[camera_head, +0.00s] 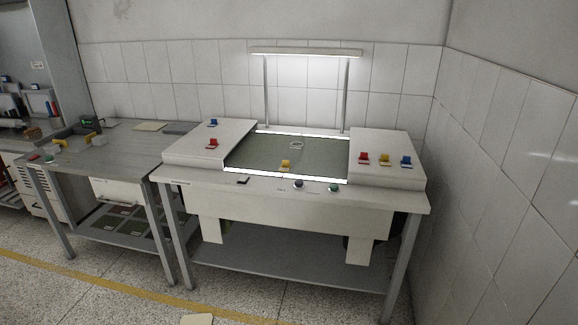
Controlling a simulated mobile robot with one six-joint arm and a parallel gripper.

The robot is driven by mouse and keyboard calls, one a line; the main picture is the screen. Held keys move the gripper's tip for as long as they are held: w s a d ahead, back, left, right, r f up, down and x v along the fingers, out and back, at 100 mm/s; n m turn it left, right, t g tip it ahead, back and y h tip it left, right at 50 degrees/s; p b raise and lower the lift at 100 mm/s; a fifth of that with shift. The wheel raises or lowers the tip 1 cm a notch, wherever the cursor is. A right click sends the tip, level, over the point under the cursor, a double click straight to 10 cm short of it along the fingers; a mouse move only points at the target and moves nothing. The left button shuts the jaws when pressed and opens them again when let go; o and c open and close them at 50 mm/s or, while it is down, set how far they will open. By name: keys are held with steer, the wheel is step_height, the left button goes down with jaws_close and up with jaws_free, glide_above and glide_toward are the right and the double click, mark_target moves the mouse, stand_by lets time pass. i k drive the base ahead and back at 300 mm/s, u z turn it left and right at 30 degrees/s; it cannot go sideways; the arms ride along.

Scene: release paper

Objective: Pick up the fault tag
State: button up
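Several small coloured pieces stand on the white workbench, and I cannot tell which one is the fault tag. A yellow piece (285,165) is at the front edge of the recessed dark panel (320,158). A red piece (364,158), another yellow piece (384,159) and a blue piece (406,161) stand in a row on the right raised block. A red piece (212,144) and a blue piece (213,123) are on the left raised block. No writing on them is legible. My gripper is not in view.
The white workbench (290,213) has a lamp (306,51) above it and two knobs, dark (298,184) and green (334,188), at its front. A grey side table (130,148) with tools stands left. A tiled wall is close on the right.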

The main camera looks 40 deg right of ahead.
mark_target(285, 166)
steer(key=u, duration=0.05)
steer(key=i, duration=1)
steer(key=z, duration=0.05)
